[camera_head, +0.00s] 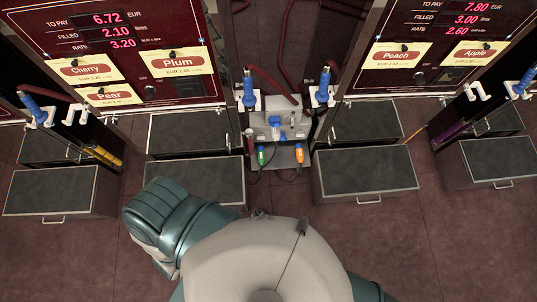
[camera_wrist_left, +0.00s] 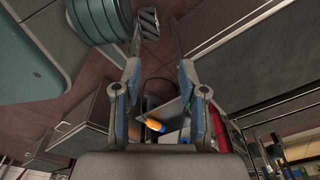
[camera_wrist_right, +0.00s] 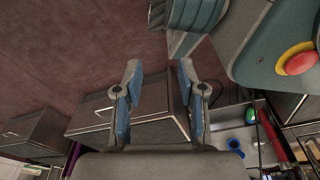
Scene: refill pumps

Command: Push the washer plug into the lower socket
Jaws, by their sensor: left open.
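A grey unit (camera_head: 287,119) stands between the two pumps, with a blue part (camera_head: 275,121) on its front. A green plug (camera_head: 261,155) and an orange plug (camera_head: 299,153) with dark cables sit on the shelf below; which one is the washer plug I cannot tell. The lower socket is too small to make out. My left gripper (camera_wrist_left: 160,67) is open and empty; the orange plug (camera_wrist_left: 155,125) shows beyond its fingers. My right gripper (camera_wrist_right: 160,67) is open and empty; the green plug (camera_wrist_right: 250,115) shows at its right. Neither gripper shows in the head view.
Dark step boxes (camera_head: 367,177) (camera_head: 196,182) flank the unit at the pump fronts. Blue-handled nozzles (camera_head: 249,95) (camera_head: 322,92) hang beside the pumps. A red hose (camera_head: 272,84) runs behind the unit. Reddish floor (camera_head: 420,250) is open in front.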

